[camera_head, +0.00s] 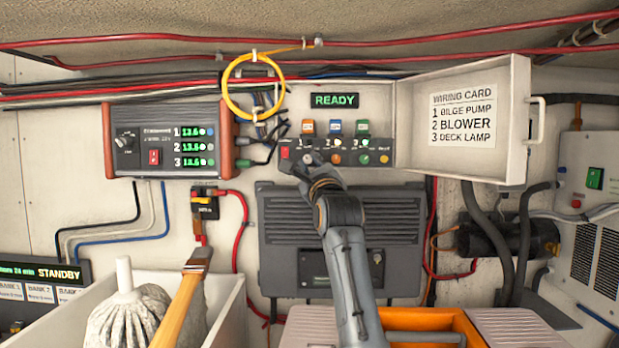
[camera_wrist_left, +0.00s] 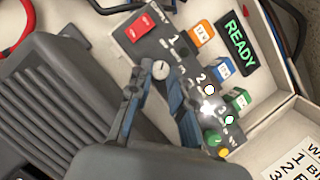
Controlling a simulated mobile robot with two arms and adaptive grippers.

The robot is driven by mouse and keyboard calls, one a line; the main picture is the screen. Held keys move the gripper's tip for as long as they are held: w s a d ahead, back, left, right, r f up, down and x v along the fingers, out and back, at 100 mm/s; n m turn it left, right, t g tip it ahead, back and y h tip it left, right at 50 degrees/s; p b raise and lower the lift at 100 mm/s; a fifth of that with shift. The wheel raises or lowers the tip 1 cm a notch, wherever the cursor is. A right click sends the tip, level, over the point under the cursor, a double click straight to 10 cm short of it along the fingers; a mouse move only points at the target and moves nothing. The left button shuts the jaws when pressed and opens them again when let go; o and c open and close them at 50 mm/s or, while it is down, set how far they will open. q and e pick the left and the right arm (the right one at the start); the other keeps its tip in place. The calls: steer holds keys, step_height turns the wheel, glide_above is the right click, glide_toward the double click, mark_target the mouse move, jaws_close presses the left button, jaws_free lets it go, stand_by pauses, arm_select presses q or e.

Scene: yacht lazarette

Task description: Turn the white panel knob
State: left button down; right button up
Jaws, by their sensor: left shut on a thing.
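The panel (camera_head: 345,145) is a dark strip inside an open white box, with a red rocker switch (camera_head: 285,152) at its left end. My left gripper (camera_head: 314,166) reaches up to it from below, at the position right of the red switch. In the left wrist view, the white knob (camera_wrist_left: 160,69), with a small dark mark on its face, sits between the tips of my left gripper (camera_wrist_left: 158,80). The gripper is shut on it. In the head view the fingers largely hide the knob. My right gripper is in neither view.
An orange knob (camera_head: 336,159) and a green knob (camera_head: 365,159) sit close to the right of the gripper. The box's open lid (camera_head: 412,110) carries a wiring card (camera_head: 463,115). A yellow cable loop (camera_head: 228,95) hangs at the upper left. A READY display (camera_head: 334,100) is above.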

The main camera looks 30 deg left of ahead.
arm_select(q)
steer(key=shift+d+n+g+y, duration=0.1)
steer(key=shift+n+g+y, duration=0.3)
steer(key=shift+n, duration=0.6)
steer(key=shift+r, duration=0.1)
steer(key=c, duration=1.2)
jaws_free()
steer(key=shift+w, duration=0.1)
step_height(320, 180, up, 10)
